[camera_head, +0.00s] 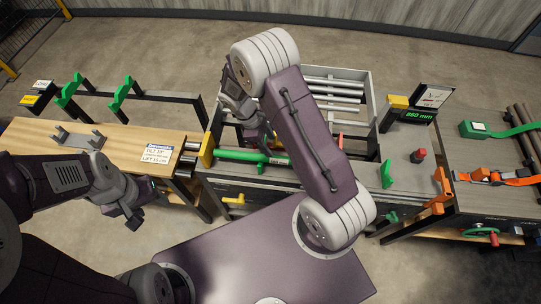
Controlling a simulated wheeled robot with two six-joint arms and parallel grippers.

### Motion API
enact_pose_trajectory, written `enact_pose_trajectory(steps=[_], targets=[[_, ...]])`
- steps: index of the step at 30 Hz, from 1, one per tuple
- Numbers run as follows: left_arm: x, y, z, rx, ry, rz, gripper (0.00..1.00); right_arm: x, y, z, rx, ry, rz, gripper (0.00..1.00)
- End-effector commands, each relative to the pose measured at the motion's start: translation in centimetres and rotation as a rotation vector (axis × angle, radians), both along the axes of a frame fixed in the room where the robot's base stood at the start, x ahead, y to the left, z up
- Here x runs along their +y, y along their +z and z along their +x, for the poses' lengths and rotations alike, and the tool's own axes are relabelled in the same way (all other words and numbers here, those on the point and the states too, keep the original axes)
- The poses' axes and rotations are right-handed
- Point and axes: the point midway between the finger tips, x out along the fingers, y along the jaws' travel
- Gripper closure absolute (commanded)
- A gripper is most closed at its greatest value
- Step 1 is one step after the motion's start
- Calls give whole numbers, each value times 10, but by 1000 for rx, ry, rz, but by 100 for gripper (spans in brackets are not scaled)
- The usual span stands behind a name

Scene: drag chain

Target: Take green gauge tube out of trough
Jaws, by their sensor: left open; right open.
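The green gauge tube (240,156) lies lengthwise along the front of the middle bench, at the trough (280,172). Its right part is hidden behind my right arm. My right gripper (263,140) hangs over the tube, close behind and above it, and is open. The picture does not show whether its fingers touch the tube. My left gripper (133,217) is open and empty, low in front of the wooden table, well left of the tube.
A wooden table (120,137) with a grey cradle (78,138) and green hooks (119,93) stands left. A rack of metal tubes (337,92) is behind the trough. A display (413,115) and red button (418,155) stand right. An orange strap (500,176) lies far right.

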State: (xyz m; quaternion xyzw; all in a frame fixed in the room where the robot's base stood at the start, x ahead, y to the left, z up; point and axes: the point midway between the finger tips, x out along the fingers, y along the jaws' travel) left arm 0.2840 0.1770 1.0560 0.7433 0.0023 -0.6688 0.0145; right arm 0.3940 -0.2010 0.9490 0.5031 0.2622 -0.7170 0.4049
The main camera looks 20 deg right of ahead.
Motion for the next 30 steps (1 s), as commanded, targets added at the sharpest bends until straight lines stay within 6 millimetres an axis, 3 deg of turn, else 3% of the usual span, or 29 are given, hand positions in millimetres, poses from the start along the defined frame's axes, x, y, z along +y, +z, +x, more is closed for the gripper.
enact_pose_trajectory(steps=[3,8,15,22,30], targets=[[0,11,0,0,0,0,46,2,-1,-11,40,11,-7,46],[0,11,0,0,0,0,46,3,-3,-11,41,15,-7,46],[0,19,0,0,0,0,46,-8,-33,-18,43,14,-7,46],[0,23,0,0,0,0,46,-12,-46,-18,43,14,-7,46],[0,32,0,0,0,0,46,-24,-86,-22,41,14,-6,46]])
